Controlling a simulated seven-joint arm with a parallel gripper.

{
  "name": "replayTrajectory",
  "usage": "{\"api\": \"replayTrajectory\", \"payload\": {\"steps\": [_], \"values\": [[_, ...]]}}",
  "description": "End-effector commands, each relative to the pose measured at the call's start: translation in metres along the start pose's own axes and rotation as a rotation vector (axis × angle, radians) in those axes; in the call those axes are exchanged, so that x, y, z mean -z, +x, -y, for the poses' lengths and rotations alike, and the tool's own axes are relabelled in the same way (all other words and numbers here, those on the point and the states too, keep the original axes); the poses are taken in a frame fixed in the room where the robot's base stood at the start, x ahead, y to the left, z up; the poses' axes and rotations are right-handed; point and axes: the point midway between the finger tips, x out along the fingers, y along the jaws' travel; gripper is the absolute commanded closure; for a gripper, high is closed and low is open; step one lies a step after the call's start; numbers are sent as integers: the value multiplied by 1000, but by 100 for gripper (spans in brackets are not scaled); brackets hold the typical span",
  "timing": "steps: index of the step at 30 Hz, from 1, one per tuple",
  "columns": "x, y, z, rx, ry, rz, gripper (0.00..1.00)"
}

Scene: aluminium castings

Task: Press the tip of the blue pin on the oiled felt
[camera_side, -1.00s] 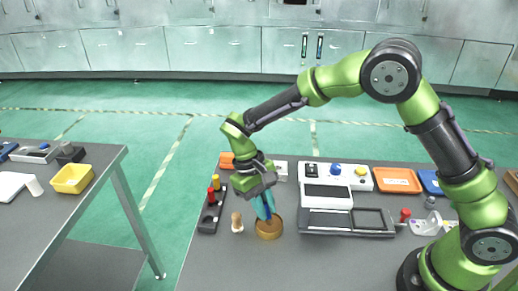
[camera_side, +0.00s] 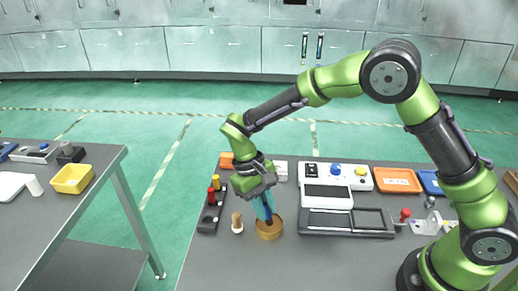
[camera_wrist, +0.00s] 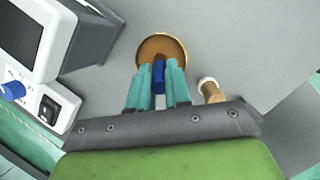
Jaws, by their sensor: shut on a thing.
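The blue pin (camera_wrist: 159,76) is held upright between the teal fingers of my gripper (camera_wrist: 158,85). In the side view my gripper (camera_side: 265,208) is shut on it, over the round tan dish (camera_side: 269,234) on the grey table. The dish also shows in the wrist view (camera_wrist: 178,45), with a brown inside that looks like the oiled felt (camera_wrist: 160,47). The pin's lower end is inside the dish's outline.
A small wooden-handled piece (camera_side: 237,223) stands just left of the dish. A dark rack (camera_side: 209,217) with red and yellow pins is further left. A white device with a grey tray (camera_side: 346,232) lies to the right. The table in front is clear.

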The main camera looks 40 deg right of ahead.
Motion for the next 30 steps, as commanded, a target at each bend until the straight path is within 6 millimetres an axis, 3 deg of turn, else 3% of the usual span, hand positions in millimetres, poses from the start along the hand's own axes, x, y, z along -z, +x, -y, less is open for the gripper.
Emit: {"api": "replayTrajectory", "payload": {"steps": [5, 30], "values": [[0, 0, 0, -2, -2, 1, 100], [-22, -62, -6, -1, -1, -1, 100]]}}
